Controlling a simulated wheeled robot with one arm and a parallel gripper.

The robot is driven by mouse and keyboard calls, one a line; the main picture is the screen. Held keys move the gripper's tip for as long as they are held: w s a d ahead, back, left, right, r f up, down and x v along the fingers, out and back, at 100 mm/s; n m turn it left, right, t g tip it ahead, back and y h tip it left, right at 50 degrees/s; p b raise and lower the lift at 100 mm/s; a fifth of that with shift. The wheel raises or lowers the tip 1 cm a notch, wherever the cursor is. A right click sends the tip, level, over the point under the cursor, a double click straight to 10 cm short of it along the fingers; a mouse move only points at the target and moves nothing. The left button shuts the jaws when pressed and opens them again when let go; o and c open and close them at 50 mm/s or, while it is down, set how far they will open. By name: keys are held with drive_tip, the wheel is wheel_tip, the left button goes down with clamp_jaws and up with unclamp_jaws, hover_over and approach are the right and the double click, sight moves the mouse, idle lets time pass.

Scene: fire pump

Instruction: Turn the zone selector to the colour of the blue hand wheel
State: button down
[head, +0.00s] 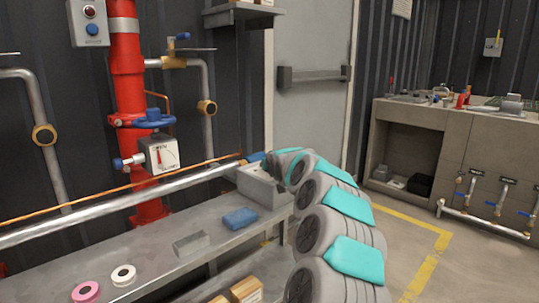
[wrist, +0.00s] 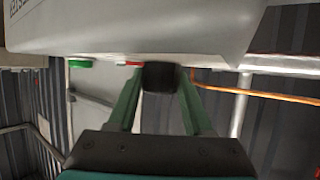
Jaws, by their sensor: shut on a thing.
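The zone selector is a grey box (head: 262,186) on the right end of the bench, partly hidden by my arm. In the wrist view its pale housing (wrist: 130,30) fills the top, with a dark knob (wrist: 160,77) on it. A green mark (wrist: 80,63) and a red mark (wrist: 130,63) show left of the knob; no blue mark is visible. My gripper (wrist: 160,85) is shut on the knob, one green finger on each side. The knob's pointer cannot be made out. The blue hand wheel (head: 153,118) is on the red standpipe, apart from my gripper.
A long silver pipe (head: 120,203) and an orange line run above the bench (head: 140,262). The bench holds a blue block (head: 240,218), a grey block (head: 191,244) and two tape rolls. A sink counter (head: 430,125) stands right; floor between is clear.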

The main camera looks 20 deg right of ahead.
drive_tip(key=shift+d+r+p, duration=0.1)
drive_tip(key=shift+r+p, duration=0.45)
drive_tip(key=shift+p, duration=0.45)
drive_tip(key=shift+f+n+y+p, duration=0.3)
drive_tip(key=shift+f, duration=0.2)
drive_tip(key=shift+c, duration=1.5)
unclamp_jaws()
drive_tip(key=shift+s, duration=0.1)
drive_tip(key=shift+s+r+b, duration=0.1)
drive_tip(key=shift+s+b, duration=0.3)
drive_tip(key=shift+b, duration=0.15)
drive_tip(key=shift+b+v, duration=1.45)
drive_tip(key=shift+v, duration=2)
drive_tip(key=shift+s+a, duration=0.1)
drive_tip(key=shift+a, duration=0.15)
